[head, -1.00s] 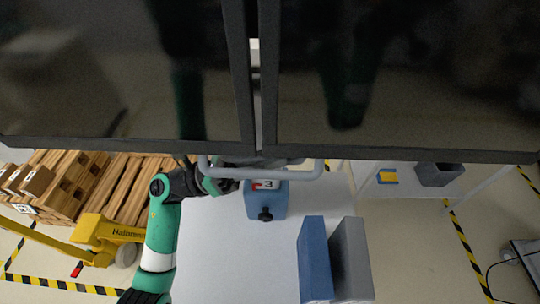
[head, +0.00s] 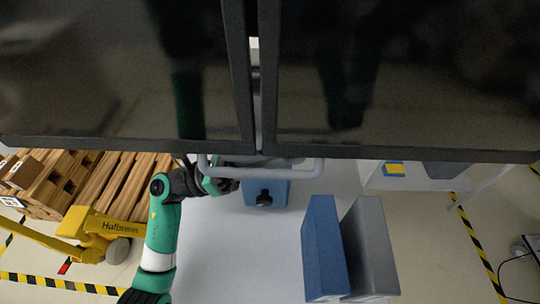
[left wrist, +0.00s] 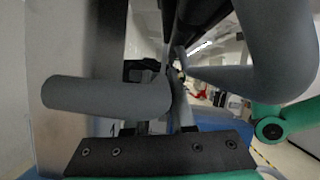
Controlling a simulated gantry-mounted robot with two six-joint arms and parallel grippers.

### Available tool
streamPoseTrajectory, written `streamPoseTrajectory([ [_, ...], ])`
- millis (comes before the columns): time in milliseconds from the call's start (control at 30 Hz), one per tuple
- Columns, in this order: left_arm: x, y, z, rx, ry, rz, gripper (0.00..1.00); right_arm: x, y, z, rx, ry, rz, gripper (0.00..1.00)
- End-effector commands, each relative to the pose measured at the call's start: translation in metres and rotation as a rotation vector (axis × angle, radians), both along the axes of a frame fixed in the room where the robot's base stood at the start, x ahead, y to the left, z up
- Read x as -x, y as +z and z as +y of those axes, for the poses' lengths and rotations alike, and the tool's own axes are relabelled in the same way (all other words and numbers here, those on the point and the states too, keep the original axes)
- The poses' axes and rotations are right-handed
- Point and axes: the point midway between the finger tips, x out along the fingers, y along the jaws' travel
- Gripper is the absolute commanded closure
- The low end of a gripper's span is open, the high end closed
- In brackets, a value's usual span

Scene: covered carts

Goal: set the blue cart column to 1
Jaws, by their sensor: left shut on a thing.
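A blue box (head: 277,193) with a black knob (head: 264,198) shows on a white surface just below a grey tubular bar (head: 298,176). Its upper part is hidden behind the bar, and no number shows on it now. My left gripper (head: 222,182) is at the left end of the bar and shut on it. In the left wrist view the grey bar (left wrist: 105,95) runs across close in front of the dark gripper part. My right gripper is not in view.
Two large dark panels (head: 400,75) fill the top. Upright blue (head: 323,248) and grey (head: 370,248) blocks stand lower right on the white surface (head: 225,255). A yellow pallet truck (head: 105,228) and wooden pallets (head: 65,180) stand left. Striped floor tape runs both sides.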

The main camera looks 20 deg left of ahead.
Motion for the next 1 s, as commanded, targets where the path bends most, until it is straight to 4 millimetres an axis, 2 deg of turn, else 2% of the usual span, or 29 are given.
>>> streamPoseTrajectory([
  [33,-0.002,-0.008,0.0,-0.007,0.004,0.017,1.0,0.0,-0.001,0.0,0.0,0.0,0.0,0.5],
  [67,-0.002,-0.009,0.0,-0.007,0.003,0.018,0.74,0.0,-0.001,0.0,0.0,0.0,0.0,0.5],
  [200,-0.001,-0.007,0.0,-0.006,0.003,0.015,0.49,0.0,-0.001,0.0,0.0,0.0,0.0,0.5],
  [567,0.0,-0.006,0.004,-0.004,0.004,0.008,0.48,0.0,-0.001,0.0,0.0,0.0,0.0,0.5],
  [667,0.006,-0.011,0.015,-0.004,0.005,0.009,0.48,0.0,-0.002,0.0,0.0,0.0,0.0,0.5],
  [1000,0.037,-0.041,0.079,-0.004,0.007,0.011,0.48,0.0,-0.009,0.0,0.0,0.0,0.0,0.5],
])
